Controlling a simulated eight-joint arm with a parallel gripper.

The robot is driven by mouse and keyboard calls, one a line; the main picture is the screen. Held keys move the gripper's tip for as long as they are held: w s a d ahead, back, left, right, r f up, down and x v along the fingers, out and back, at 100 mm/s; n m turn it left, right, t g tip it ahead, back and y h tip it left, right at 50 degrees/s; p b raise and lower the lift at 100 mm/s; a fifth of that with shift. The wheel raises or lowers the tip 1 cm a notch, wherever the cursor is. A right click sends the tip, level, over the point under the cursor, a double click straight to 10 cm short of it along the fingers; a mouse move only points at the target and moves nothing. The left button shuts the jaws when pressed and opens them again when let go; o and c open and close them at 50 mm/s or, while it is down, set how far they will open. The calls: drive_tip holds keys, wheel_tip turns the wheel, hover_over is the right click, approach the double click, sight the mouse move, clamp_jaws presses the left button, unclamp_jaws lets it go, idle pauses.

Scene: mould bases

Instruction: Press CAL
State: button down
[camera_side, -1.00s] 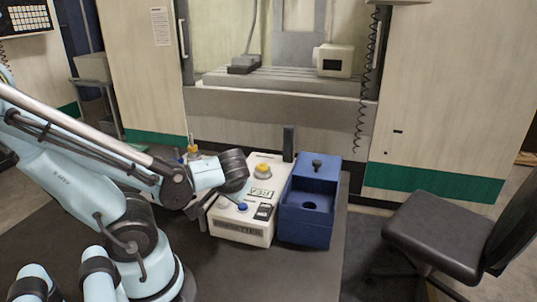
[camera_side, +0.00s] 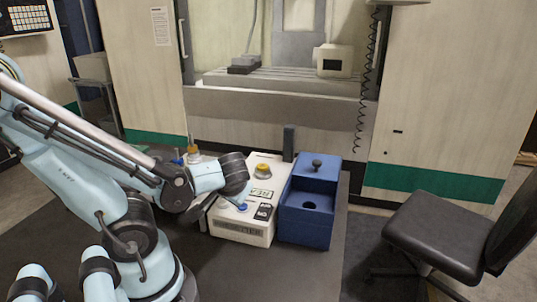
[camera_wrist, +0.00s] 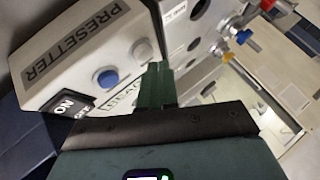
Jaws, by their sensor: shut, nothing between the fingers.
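No CAL lettering is legible. My gripper (camera_wrist: 157,85) is shut and empty, its green fingers beside the grey button in the picture. I cannot tell whether they touch the panel. In the side view, my wrist largely hides the fingers.
A blue block (camera_side: 306,224) with a round hole and a dark knob stands right of the presetter. An orange knob (camera_side: 262,171) rises at the presetter's back. A black chair (camera_side: 437,236) stands at the right. A large machine (camera_side: 280,110) stands behind.

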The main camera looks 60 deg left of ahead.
sight(225, 203)
drive_tip(key=shift+f, duration=0.45)
idle(0.7)
drive_tip(key=shift+r, duration=0.75)
drive_tip(key=shift+r, duration=2.5)
